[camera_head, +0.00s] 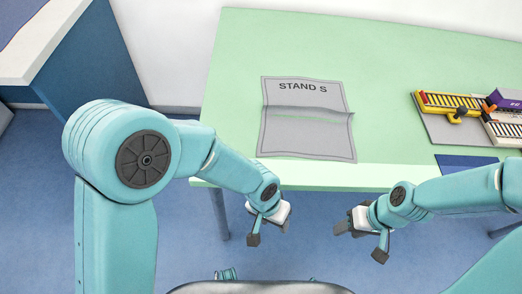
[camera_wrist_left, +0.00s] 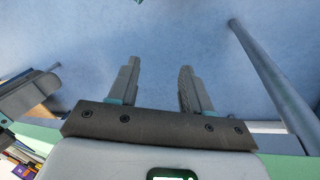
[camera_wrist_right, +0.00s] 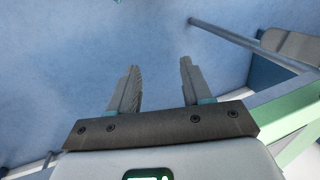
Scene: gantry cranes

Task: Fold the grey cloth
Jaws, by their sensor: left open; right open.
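The grey cloth (camera_head: 307,138) lies on the green table, spread out, with a raised crease running across its middle. Its far part carries the printed text "STAND S". My left gripper (camera_head: 268,236) is off the table's front edge, nearer to me than the cloth, open and empty. Its spread fingers show in the left wrist view (camera_wrist_left: 158,88) over the floor. My right gripper (camera_head: 362,244) is also in front of the table edge, right of the left one, open and empty. Its spread fingers show in the right wrist view (camera_wrist_right: 160,85).
The green table (camera_head: 385,110) is clear around the cloth. At its right stands a crane model (camera_head: 455,108) with yellow and purple parts on a grey base. A dark blue mat (camera_head: 465,163) lies near the front edge. A white-topped blue counter (camera_head: 50,45) stands at left.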

